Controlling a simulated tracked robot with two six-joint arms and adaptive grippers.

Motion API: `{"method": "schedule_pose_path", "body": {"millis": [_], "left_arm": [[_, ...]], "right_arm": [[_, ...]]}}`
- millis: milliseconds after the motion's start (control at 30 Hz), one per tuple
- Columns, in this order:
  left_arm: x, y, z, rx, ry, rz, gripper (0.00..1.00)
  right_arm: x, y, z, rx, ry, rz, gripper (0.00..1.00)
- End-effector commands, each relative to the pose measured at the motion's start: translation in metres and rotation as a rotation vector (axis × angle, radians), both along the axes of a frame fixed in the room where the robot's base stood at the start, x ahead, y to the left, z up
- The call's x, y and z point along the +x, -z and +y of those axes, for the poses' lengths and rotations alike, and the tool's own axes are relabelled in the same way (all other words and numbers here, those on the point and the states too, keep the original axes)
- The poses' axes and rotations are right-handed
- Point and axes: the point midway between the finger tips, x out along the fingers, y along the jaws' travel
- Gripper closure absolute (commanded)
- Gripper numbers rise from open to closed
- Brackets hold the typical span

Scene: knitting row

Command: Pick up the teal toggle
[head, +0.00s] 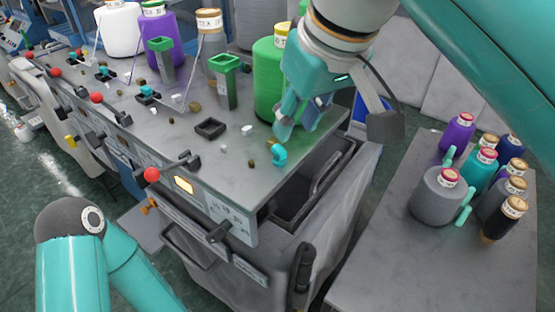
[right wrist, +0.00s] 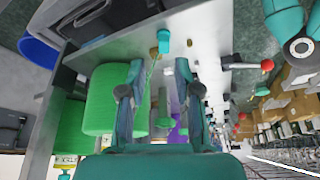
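The teal toggle (head: 279,155), a small curled piece, lies on the grey machine top near its front right corner. My right gripper (head: 299,118) is just above and behind it in the head view, with its fingers apart. In the right wrist view the open fingers (right wrist: 160,92) have nothing gripped between them. The toggle also shows there (right wrist: 164,38), beyond the fingertips and near the machine edge. The two look apart. Of my left arm only teal links show at the bottom left; its gripper is out of view.
A green yarn cone (head: 268,85) stands close behind the right gripper. A green holder (head: 225,82) and a black square frame (head: 210,129) are to the left. Small white and brown bits lie near the toggle. An open drawer (head: 300,200) is below. A side table (head: 385,265) holds several cones.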

Motion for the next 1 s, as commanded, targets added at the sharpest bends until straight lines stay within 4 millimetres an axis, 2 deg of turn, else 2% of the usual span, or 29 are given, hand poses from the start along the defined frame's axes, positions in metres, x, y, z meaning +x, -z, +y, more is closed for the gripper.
{"method": "schedule_pose_path", "body": {"millis": [33,100,367,700,1000], "left_arm": [[0.000,0.005,0.000,0.000,0.000,0.000,0.60],[0.000,0.007,0.000,0.000,0.000,0.000,0.60],[0.000,0.010,0.000,0.000,0.000,0.000,0.60],[0.000,0.015,0.000,0.000,0.000,0.000,0.60],[0.000,0.015,0.000,0.000,0.000,0.000,0.60]], "right_arm": [[0.002,0.011,0.001,-0.001,0.002,0.001,0.67],[0.006,0.019,0.002,0.000,0.004,0.000,0.67],[0.012,0.033,0.006,0.001,0.005,0.001,0.67],[0.027,0.072,0.018,0.000,0.005,0.001,0.67],[0.029,0.075,0.020,0.001,0.005,0.000,0.67]]}}
